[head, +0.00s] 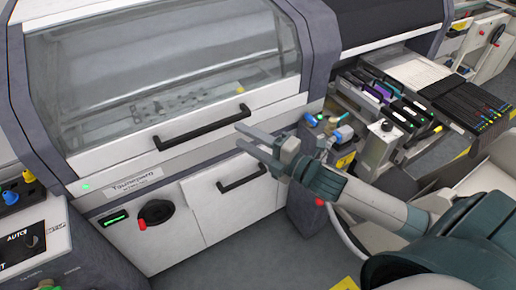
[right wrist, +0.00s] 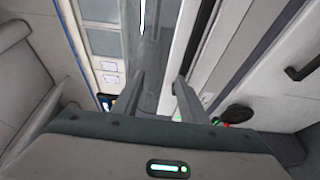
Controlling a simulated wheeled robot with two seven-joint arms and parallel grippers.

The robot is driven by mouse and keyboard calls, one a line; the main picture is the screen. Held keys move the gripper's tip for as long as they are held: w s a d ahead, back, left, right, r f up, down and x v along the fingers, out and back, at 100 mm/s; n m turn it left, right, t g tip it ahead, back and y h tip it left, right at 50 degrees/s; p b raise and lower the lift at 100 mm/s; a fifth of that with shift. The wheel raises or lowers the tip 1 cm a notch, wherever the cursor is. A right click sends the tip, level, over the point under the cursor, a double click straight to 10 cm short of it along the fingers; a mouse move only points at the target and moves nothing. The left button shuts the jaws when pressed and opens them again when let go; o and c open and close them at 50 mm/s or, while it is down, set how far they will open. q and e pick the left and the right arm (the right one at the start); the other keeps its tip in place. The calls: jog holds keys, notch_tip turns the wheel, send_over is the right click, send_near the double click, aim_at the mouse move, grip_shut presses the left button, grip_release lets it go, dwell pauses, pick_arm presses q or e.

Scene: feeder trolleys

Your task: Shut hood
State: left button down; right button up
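The hood (head: 165,65) of the machine is a clear curved window in a white frame, with a black bar handle (head: 205,125) on its front edge. The hood is down, and its front edge lies close along the machine's front panel; I see no clear gap. I cannot tell whether a finger touches the hood. My left gripper is out of view.
Below the hood, the front panel has a green light (head: 85,186), a black knob with red (head: 156,212) and a door with a black handle (head: 242,178). A feeder trolley (head: 395,140) stands at right. A control box (head: 30,238) is at lower left.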

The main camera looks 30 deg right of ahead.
jog(key=shift+b+v, duration=0.5)
jog(key=shift+v, duration=1.4)
